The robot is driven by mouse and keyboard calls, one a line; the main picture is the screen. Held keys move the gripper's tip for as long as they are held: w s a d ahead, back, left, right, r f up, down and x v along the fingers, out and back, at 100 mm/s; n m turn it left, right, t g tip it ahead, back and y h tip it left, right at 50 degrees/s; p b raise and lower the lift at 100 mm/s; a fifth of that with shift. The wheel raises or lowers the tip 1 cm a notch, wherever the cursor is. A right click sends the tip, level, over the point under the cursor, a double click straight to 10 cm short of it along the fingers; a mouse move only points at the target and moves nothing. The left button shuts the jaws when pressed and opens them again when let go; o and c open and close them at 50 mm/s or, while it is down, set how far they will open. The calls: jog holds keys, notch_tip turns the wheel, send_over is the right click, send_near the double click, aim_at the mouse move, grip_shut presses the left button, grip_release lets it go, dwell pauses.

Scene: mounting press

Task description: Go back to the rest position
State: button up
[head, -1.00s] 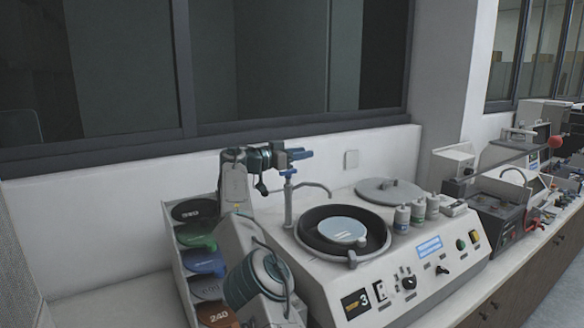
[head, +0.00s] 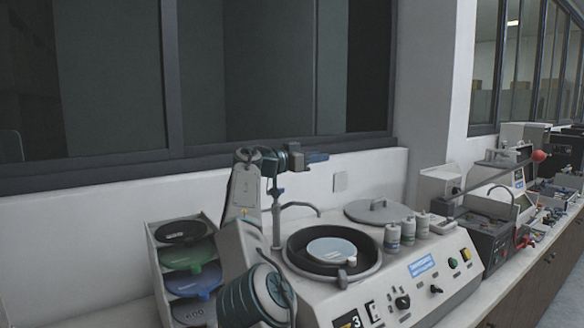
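My gripper (head: 318,157) is at the end of my arm. It is in the air above the back of a grinder-polisher (head: 405,290), near the top of its tap post (head: 277,215). It points to the right and looks small and dark blue. Nothing clear shows between the fingers, and I cannot tell whether they are apart. My arm rises from the lower middle of the view, in front of the left side of the machine, and bends over at the top. The wheel holds a pale blue disc (head: 332,249).
A rack (head: 158,262) of coloured discs stands left of my arm. Small bottles (head: 407,232) and a round lid (head: 380,212) sit on the machine. A press with a red-knobbed lever (head: 539,156) is further right. The wall and window are behind; the air above the bench is clear.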

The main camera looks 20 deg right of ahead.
jog(key=s+d+f+g+y, duration=0.1)
jog(key=s+d+f+y, duration=0.35)
jog(key=s+d, duration=0.25)
jog(key=s+a+f+n+y, duration=0.2)
jog(key=s+f, duration=0.1)
jog(key=f, duration=0.1)
jog(key=s+a+f+n+y, duration=0.2)
jog(key=s+a+f+y, duration=0.1)
jog(key=s+f, duration=0.1)
jog(key=s+a+f+n+t+y, duration=0.1)
jog(key=s+a+f+n+y, duration=0.1)
jog(key=s+a+f+y, duration=0.1)
jog(key=shift+s+a+f, duration=0.1)
jog(key=shift+s+f, duration=0.25)
jog(key=shift+f, duration=0.3)
jog(key=shift+s+f, duration=0.35)
jog(key=shift+f, duration=0.25)
jog(key=s+a+f+n+y, duration=0.2)
jog(key=s+a+f+n, duration=0.3)
jog(key=s+a, duration=0.7)
jog(key=s+a+f+n+y, duration=0.3)
jog(key=s+a+f+n, duration=0.1)
jog(key=s+a+f, duration=0.6)
jog(key=shift+s+a+n, duration=0.4)
jog(key=shift+s+a, duration=0.45)
jog(key=shift+s, duration=0.1)
